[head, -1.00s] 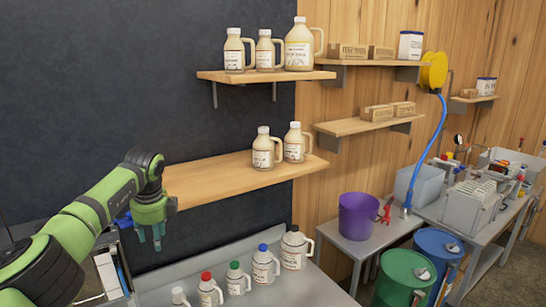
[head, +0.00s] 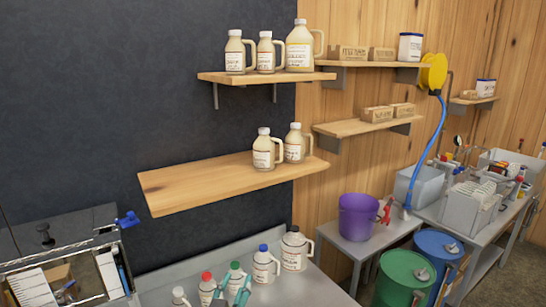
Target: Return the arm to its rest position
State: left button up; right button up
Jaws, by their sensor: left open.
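My left gripper (head: 232,291) shows only as teal fingertips at the bottom edge of the head view. The fingertips are apart, and I see nothing held between them. They overlap the row of capped jugs in the picture, in front of the green-capped jug (head: 236,270) and near the red-capped jug (head: 207,288). I cannot tell whether they touch any jug. The rest of my left arm is out of view below. My right gripper is not in view.
Blue-capped (head: 264,268) and black-capped (head: 294,252) jugs stand on the grey counter (head: 160,296). The lower wooden shelf (head: 205,184) holds two jugs at its right end; its left part is bare. A metal box-like unit (head: 62,262) stands at the left.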

pick_arm(q)
jog(key=s+a+f+n+g+y, duration=0.45)
jog(key=s+a+f+g, duration=0.35)
jog(key=s+f, duration=0.45)
jog(key=s+a+f+g+h, duration=0.1)
jog(key=s+a+f+g, duration=0.15)
jog(key=s, duration=0.75)
jog(key=s+a+f+g+h, duration=0.1)
jog(key=s+f+g, duration=0.25)
jog(key=s, duration=0.65)
notch_tip(320, 180, down, 27)
jog(key=s+g+b, duration=0.2)
jog(key=b, duration=0.3)
jog(key=s+a+f+b, duration=0.2)
jog(key=s+f+b, duration=0.3)
jog(key=s+f, duration=1.1)
notch_tip(320, 180, down, 3)
jog(key=shift+a+g+y, duration=0.2)
jog(key=shift+g+y, duration=0.15)
jog(key=shift+g, duration=0.05)
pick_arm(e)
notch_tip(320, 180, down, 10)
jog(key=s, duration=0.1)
